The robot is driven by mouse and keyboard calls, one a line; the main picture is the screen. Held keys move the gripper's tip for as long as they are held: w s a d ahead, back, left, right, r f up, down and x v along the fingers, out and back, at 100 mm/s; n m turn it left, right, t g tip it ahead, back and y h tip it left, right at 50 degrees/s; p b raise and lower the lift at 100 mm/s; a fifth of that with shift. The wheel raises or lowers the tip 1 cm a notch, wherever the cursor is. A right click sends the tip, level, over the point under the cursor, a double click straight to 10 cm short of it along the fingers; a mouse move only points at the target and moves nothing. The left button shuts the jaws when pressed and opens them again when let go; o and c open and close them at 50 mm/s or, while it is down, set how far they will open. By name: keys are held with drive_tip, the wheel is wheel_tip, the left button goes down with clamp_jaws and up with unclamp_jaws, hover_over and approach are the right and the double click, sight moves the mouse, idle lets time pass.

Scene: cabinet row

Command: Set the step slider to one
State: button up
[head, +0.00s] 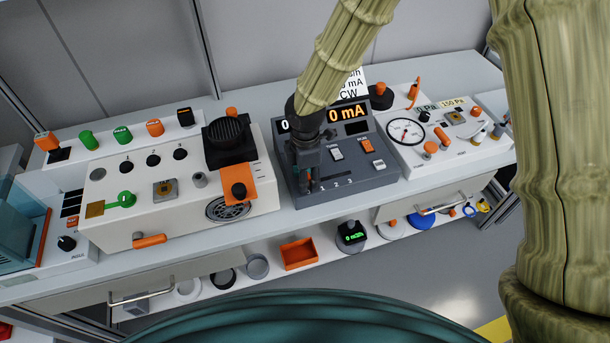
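The dark grey console (372,182) stands in the middle of the bench, with a lit display (348,112) reading 0 mA in orange. The marks 1, 2 and 3 (337,184) run along its lower front face. My gripper (309,182) points down over the left part of the console, beside the mark 1. A small red-orange bit shows at its fingertips. The step slider cannot be made out clearly; my gripper covers the area left of the marks. I cannot tell whether the fingers are closed or touching anything.
A white switch (336,153), an orange RUN switch (367,146) and a white button (378,164) sit right of my gripper. A cream panel (110,222) with knobs stands left, a gauge panel (440,165) right. An orange bin (299,254) is on the shelf below.

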sight(320, 173)
clamp_jaws()
drive_tip(key=shift+w+d+r+p, duration=0.1)
drive_tip(key=shift+w+d+p, duration=0.2)
drive_tip(key=shift+d, duration=0.5)
drive_tip(key=shift+w+d+p, duration=0.25)
drive_tip(key=shift+d+p, duration=0.05)
drive_tip(key=shift+d, duration=0.5)
drive_tip(key=shift+w+d, duration=0.1)
drive_tip(key=shift+d, duration=0.25)
drive_tip(key=shift+o, duration=1.1)
unclamp_jaws()
drive_tip(key=shift+a, duration=0.1)
wheel_tip(320, 173, up, 12)
